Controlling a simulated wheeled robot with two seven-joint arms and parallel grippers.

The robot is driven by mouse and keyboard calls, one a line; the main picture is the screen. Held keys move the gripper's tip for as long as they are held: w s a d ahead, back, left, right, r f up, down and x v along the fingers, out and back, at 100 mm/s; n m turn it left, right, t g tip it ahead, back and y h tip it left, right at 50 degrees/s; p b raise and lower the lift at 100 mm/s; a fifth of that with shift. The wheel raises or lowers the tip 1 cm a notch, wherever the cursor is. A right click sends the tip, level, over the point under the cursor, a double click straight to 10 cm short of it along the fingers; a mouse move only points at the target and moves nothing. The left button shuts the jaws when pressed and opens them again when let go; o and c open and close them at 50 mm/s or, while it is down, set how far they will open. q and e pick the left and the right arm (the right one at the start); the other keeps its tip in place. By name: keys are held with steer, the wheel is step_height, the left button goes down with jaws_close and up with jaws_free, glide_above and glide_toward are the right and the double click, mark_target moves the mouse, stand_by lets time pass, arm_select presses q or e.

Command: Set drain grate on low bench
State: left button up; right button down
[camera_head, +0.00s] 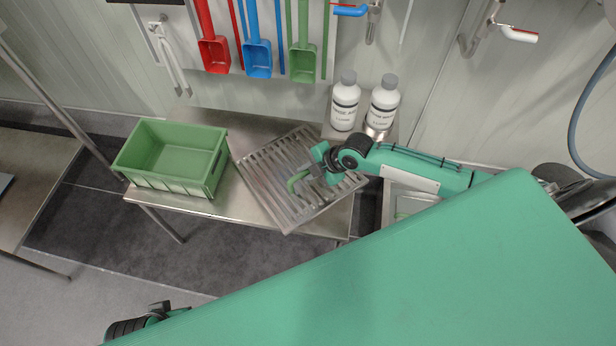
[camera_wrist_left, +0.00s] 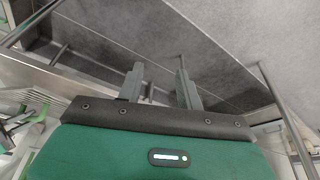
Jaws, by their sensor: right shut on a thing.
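The drain grate (camera_head: 262,176), a square grey metal panel of parallel bars, is in the head view over the right part of the low steel bench (camera_head: 244,130). It sits turned at an angle, with its near corner at or slightly past the bench's front edge. I cannot tell whether it touches the top. My right gripper (camera_head: 303,179) is shut on the grate near its right side, and the wrist hides part of that side. My left gripper (camera_wrist_left: 160,77) is open and empty in the left wrist view, its two grey fingers apart above the dark floor.
A green crate (camera_head: 147,180) stands on the bench just left of the grate. Two white bottles (camera_head: 345,101) (camera_head: 383,103) stand behind it to the right. Red, blue and green scoops (camera_head: 257,58) hang on the wall. My green body hides the lower right.

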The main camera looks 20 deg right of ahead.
step_height(320, 180, down, 2)
steer(key=shift+f, duration=0.55)
steer(key=c, duration=1.4)
jaws_free()
steer(key=shift+s+f, duration=0.1)
arm_select(q)
steer(key=shift+s+r, duration=0.1)
steer(key=shift+r, duration=0.4)
arm_select(e)
steer(key=shift+o, duration=0.2)
